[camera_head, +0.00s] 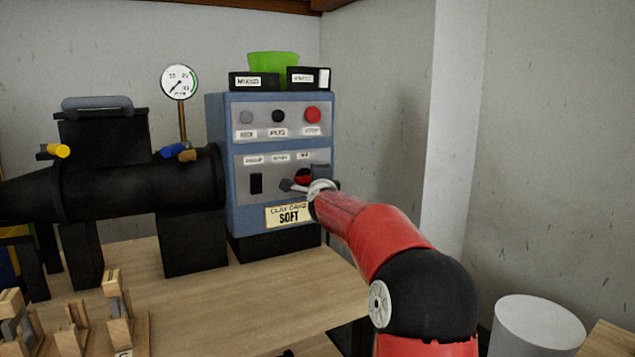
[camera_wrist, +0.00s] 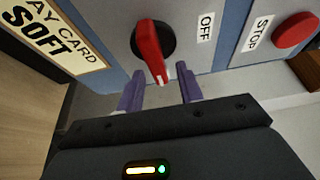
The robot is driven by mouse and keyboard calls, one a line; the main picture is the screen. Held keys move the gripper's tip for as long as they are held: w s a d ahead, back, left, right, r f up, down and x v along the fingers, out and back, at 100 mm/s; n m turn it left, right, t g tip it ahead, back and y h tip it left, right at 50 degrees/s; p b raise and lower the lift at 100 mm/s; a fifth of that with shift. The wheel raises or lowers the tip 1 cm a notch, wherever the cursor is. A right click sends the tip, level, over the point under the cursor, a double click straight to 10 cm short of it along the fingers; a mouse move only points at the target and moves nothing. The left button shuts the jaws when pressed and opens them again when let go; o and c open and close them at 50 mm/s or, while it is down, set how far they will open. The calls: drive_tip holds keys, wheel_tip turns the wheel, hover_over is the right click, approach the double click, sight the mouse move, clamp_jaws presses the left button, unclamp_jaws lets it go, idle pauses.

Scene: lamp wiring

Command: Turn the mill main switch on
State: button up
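The mill's blue control box (camera_head: 216,150) stands at the back of the bench. Its main switch (camera_head: 303,175) is on the lower right panel, partly hidden by my gripper (camera_head: 303,186) in the head view. In the wrist view the switch is a red lever (camera_wrist: 151,50) on a round black base (camera_wrist: 168,38), beside an OFF label (camera_wrist: 206,27). The lever's tip lies near the gap of my gripper (camera_wrist: 158,80), whose two purple fingers are apart, one on each side. I see gaps beside the lever; contact cannot be told.
A red STOP button (camera_head: 313,114) sits above the switch, also in the wrist view (camera_wrist: 295,30). A black rocker (camera_head: 256,183) is on the panel's left. A CLAY CARD SOFT sign (camera_head: 287,215) hangs below. The black mill barrel (camera_head: 140,185) is left; wooden stands (camera_head: 116,305) are in front.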

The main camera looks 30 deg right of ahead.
drive_tip(key=b+v, duration=0.3)
drive_tip(key=v, duration=0.4)
drive_tip(key=shift+s, duration=0.15)
drive_tip(key=s+a+f+n+g+y+p, duration=0.2)
drive_tip(key=s+a+f+n+y, duration=0.1)
drive_tip(key=s+a+n, duration=0.5)
drive_tip(key=s+a+f+n+g+y+p, duration=0.1)
drive_tip(key=s+a+f+n+g+y, duration=0.2)
drive_tip(key=s+a, duration=0.5)
drive_tip(key=s+a+f+n+g+p, duration=0.1)
drive_tip(key=s+f+n, duration=0.4)
drive_tip(key=s, duration=0.6)
drive_tip(key=s+a+f+n+g+p, duration=0.2)
drive_tip(key=s+f+n+g, duration=0.3)
drive_tip(key=s+f, duration=0.3)
drive_tip(key=s+a+n, duration=0.1)
drive_tip(key=s, duration=0.3)
drive_tip(key=shift+a, duration=0.25)
drive_tip(key=shift+c, duration=0.5)
